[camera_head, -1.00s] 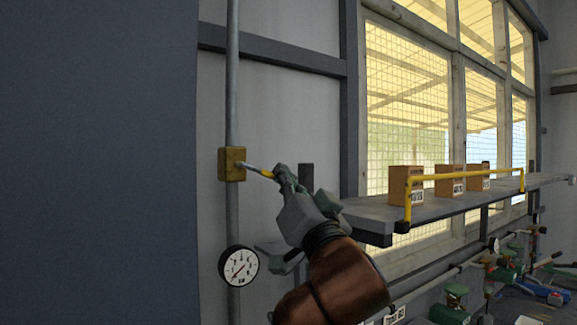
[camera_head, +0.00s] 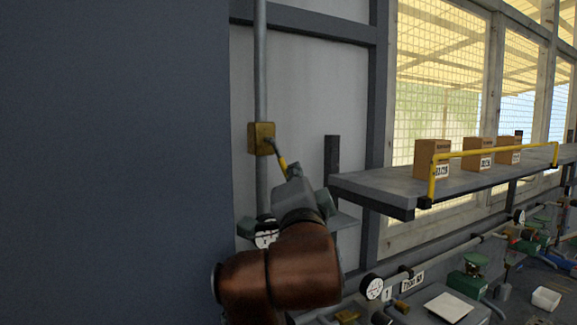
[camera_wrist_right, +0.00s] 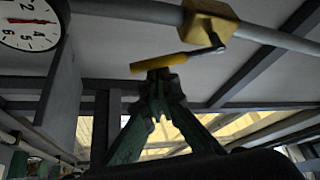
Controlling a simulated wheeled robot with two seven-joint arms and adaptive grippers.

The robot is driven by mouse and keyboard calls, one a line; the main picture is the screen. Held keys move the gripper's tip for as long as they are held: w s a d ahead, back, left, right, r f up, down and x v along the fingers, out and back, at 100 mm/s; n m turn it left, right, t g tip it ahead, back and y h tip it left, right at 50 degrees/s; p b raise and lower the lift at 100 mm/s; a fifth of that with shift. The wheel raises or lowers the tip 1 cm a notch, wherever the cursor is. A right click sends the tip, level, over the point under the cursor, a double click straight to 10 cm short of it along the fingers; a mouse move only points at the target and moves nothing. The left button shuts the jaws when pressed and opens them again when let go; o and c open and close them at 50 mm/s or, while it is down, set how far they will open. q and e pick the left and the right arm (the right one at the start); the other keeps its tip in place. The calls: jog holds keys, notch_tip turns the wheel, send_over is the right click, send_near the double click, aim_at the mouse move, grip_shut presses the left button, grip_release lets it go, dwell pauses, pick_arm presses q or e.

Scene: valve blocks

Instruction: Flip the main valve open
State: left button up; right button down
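The main valve (camera_head: 261,138) is a yellow block on a vertical grey pipe on the wall. Its lever (camera_head: 283,165), with a yellow grip, points steeply down and slightly right. My right gripper (camera_head: 290,184) is at the lever's lower end in the head view. In the right wrist view, the valve block (camera_wrist_right: 208,20) is at the top and the yellow lever grip (camera_wrist_right: 165,62) crosses just above my right gripper's fingertips (camera_wrist_right: 159,80). The fingers are together, with the tips at the grip; I see no clear grasp around it. My left gripper is not in view.
A round gauge (camera_head: 266,234) sits on the pipe below the valve, partly hidden by my arm. A shelf (camera_head: 375,189) with a yellow rail and cardboard boxes juts out at right.

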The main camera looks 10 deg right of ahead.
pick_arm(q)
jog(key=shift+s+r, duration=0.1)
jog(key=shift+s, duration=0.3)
pick_arm(e)
jog(key=shift+a+f, duration=0.15)
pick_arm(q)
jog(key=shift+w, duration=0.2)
